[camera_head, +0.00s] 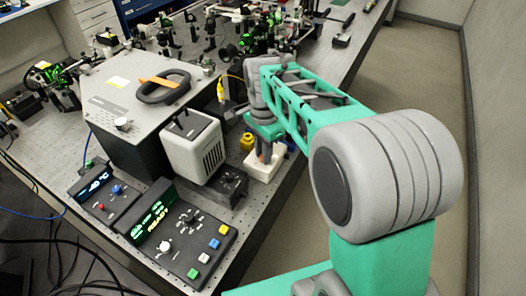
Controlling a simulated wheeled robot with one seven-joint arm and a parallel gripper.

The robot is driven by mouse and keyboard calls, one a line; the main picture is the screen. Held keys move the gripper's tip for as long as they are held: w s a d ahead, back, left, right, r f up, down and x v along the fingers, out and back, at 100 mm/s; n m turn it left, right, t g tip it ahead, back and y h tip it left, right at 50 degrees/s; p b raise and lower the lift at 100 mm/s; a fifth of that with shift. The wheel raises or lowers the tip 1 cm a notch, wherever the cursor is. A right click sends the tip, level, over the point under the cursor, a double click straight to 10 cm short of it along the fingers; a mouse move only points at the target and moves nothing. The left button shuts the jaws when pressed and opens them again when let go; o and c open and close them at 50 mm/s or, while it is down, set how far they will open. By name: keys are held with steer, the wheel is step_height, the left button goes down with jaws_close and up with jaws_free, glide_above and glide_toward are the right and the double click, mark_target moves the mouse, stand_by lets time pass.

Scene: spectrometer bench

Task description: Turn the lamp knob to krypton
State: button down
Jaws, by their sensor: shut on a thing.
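The black control box (180,235) stands at the front of the bench, with a green display reading "READY". A light round knob (165,246) is on its sloped face, beside a ring of small marks. I cannot read any lamp names, so I cannot tell which knob selects krypton. My gripper (265,153) points down at the white block (262,170), right of both knobs and apart from them. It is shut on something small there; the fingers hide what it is.
A pale vented lamp housing (194,145) stands between the large grey instrument (140,108) and my gripper. A yellow piece (247,141) is close to my fingers. A smaller display box (100,188) is at left. Optics crowd the back; the floor at right is clear.

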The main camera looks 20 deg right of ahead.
steer(key=shift+r, duration=0.1)
stand_by(0.4)
steer(key=c, duration=1.3)
jaws_free()
step_height(320, 180, up, 8)
steer(key=shift+f+b, duration=0.15)
steer(key=shift+b, duration=0.15)
steer(key=shift+s, duration=0.35)
steer(key=s+f+n+t, duration=0.3)
steer(key=s+f+n, duration=0.4)
steer(key=s+n, duration=0.4)
steer(key=n, duration=0.3)
steer(key=shift+s+a, duration=0.2)
steer(key=shift+s, duration=0.15)
